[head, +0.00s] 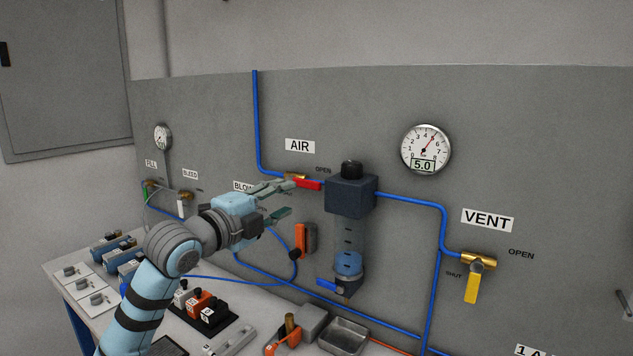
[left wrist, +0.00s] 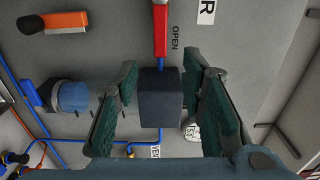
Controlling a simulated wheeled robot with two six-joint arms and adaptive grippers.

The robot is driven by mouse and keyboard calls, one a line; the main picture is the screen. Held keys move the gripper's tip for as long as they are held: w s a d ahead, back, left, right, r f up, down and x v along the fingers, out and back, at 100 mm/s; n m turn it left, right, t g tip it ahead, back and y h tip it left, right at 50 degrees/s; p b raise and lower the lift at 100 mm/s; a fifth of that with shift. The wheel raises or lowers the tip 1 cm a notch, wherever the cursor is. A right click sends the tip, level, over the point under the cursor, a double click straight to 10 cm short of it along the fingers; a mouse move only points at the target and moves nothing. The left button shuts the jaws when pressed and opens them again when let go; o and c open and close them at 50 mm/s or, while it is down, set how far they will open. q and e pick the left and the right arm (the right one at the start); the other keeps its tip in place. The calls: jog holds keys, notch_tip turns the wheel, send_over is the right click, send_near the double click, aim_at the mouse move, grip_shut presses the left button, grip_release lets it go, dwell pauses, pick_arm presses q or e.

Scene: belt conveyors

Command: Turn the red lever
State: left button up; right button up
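The red lever (head: 308,184) sits on a brass valve (head: 295,177) in the blue pipe under the AIR label, beside the word OPEN. It points right along the pipe, toward the dark regulator block (head: 350,195). My left gripper (head: 288,199) is open and empty, in front of the panel close to the lever; its upper finger overlaps the valve in the head view. In the left wrist view the red lever (left wrist: 160,32) is beyond the fingertips, at the top centre, and the dark block lies between the open fingers (left wrist: 160,85). Contact with the lever does not show. My right gripper is out of view.
A yellow VENT lever (head: 472,288) hangs down at the right. A bench (head: 190,340) with switches and fittings stands under my left arm.

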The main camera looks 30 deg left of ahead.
aim_at(310, 186)
pick_arm(q)
jog(key=w, duration=0.3)
jog(key=w+d+p, duration=0.1)
jog(key=w, duration=0.7)
jog(key=shift+w+d, duration=0.2)
jog(key=shift+s+r, duration=0.1)
jog(key=shift+s, duration=0.05)
grip_shut()
